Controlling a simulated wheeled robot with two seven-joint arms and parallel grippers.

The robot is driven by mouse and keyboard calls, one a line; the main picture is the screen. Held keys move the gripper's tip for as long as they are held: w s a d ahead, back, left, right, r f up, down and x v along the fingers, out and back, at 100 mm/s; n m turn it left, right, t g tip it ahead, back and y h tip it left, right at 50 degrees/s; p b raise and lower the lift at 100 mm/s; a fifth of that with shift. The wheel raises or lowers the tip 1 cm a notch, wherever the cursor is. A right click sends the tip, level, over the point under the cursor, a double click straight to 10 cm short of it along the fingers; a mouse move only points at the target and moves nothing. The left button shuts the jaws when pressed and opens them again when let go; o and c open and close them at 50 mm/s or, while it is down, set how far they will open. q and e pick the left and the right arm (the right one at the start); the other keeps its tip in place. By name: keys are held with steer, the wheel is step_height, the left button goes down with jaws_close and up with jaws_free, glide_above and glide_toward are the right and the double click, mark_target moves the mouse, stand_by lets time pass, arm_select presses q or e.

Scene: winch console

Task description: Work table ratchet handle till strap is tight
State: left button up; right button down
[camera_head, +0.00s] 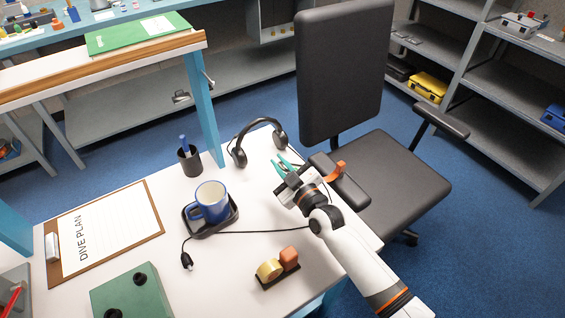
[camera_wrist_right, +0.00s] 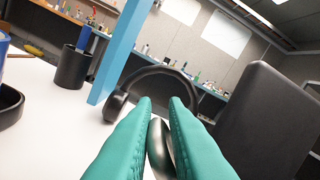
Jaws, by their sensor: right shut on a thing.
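My right gripper (camera_head: 281,164) reaches over the table's right edge, its teal fingers pointing toward the headset. In the right wrist view the fingers (camera_wrist_right: 160,108) are shut on a smooth dark rounded piece, which I take for the ratchet handle (camera_wrist_right: 158,152). Only a narrow part of it shows between the fingers; the ratchet body is hidden. A bent orange piece (camera_head: 336,170) shows beside my right wrist; I cannot tell whether it is the strap or how tight it is. My left gripper is not in view.
A black headset (camera_head: 259,124) lies just beyond the fingers. A blue mug (camera_head: 209,203) on a black tray, a pen cup (camera_head: 189,161), a clipboard (camera_head: 152,222) and a green box (camera_head: 131,291) are on the white table. A black chair (camera_head: 395,193) stands close to the right.

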steer(key=shift+f, duration=0.2)
steer(key=c, duration=1.5)
jaws_free()
steer(key=shift+r, duration=0.1)
steer(key=shift+s+d, duration=0.1)
steer(key=v, duration=1.2)
steer(key=shift+b, duration=0.3)
